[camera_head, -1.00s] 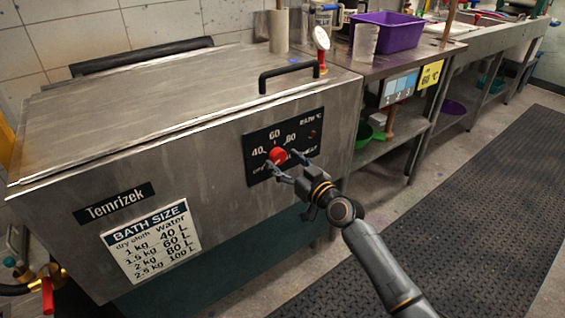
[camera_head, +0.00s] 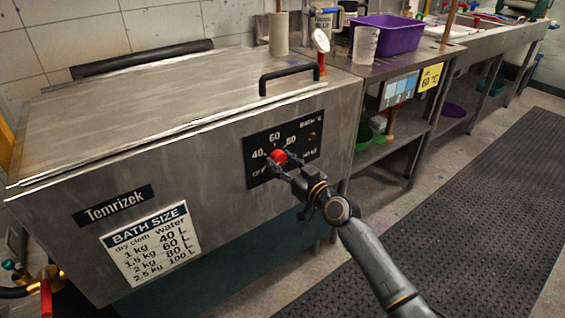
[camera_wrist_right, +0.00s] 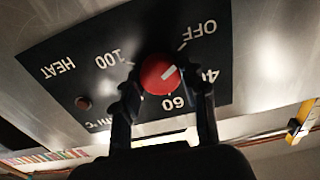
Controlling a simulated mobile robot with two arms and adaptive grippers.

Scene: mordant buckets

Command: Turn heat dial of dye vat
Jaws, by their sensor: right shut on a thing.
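The dye vat (camera_head: 190,165) is a large steel box with a closed lid and a black control panel (camera_head: 311,143) on its front. The red heat dial (camera_head: 278,157) sits on the panel among the marks OFF, 40, 60 and 80. My right gripper (camera_head: 279,160) is shut on the dial, a finger on each side. In the right wrist view the dial (camera_wrist_right: 160,75) is between the fingers (camera_wrist_right: 163,90), and its white pointer line is directed toward OFF. The left gripper is not in view.
A steel bench (camera_head: 400,62) with a purple tub (camera_head: 398,34) and a clear beaker (camera_head: 365,42) stands right of the vat. The floor around the dark mat (camera_head: 470,215) is clear.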

